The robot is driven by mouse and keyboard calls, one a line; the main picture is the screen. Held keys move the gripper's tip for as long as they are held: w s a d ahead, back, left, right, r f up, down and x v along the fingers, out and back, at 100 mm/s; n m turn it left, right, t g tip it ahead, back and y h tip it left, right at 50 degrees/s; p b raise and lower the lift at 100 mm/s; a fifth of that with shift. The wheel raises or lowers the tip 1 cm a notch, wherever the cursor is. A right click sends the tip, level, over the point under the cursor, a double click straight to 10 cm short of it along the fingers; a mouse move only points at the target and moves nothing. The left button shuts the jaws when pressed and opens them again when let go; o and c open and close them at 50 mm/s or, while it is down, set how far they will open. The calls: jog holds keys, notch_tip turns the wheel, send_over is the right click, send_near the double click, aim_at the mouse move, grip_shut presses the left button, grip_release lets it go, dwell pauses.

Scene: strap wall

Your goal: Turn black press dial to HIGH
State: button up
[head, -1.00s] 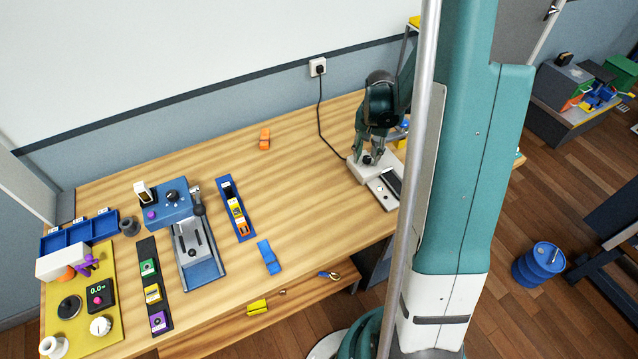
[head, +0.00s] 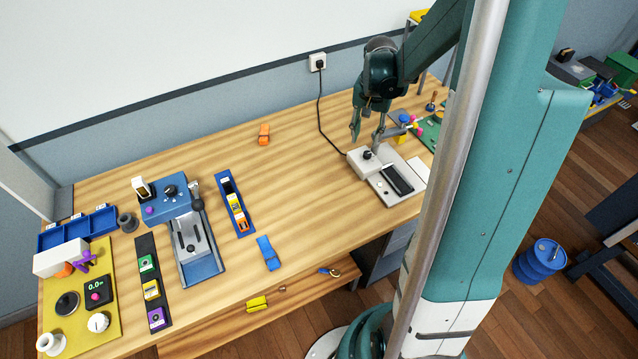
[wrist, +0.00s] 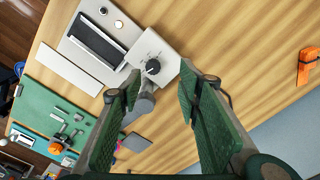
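A black dial (head: 367,154) sits on the white head of a heat press (head: 365,165) with a black plate (head: 398,179), at the right of the table. In the wrist view the dial (wrist: 152,67) shows with small marks around it, too small to read. A light line shows on the dial, but I cannot tell which setting it points to. My gripper (head: 366,137) is above the dial, its fingers spread apart. In the wrist view my gripper (wrist: 160,92) is open and empty, with the dial beyond the fingertips, apart from them.
A blue press (head: 168,200) with another black dial (head: 171,190) stands at the left. An orange clip (head: 264,134) and a blue clip (head: 268,252) lie on the table. A green mat (wrist: 50,118) lies beside the white press. The table's middle is mostly clear.

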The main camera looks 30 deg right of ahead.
jog(key=s+a+n+t+b, duration=0.1)
jog(key=s+a+b, duration=0.3)
jog(key=a, duration=0.4)
jog(key=s+a+r+n+t+b, duration=0.1)
jog(key=s+a+n+t+b, duration=0.1)
jog(key=a+b, duration=0.5)
jog(key=s+a+n+t+b, duration=0.2)
jog(key=s+a+b, duration=0.3)
jog(key=a, duration=0.3)
jog(key=shift+s+a+r+n+b, duration=0.3)
jog(key=shift+r+n+b, duration=0.1)
jog(key=shift+n, duration=0.1)
dwell(1.5)
dwell(0.5)
jog(key=s+a+r+n+t, duration=0.1)
jog(key=s+a+n, duration=0.2)
jog(key=s+a, duration=0.2)
jog(key=shift+s+n+t, duration=0.2)
jog(key=shift+n+t, duration=0.2)
dwell(2.0)
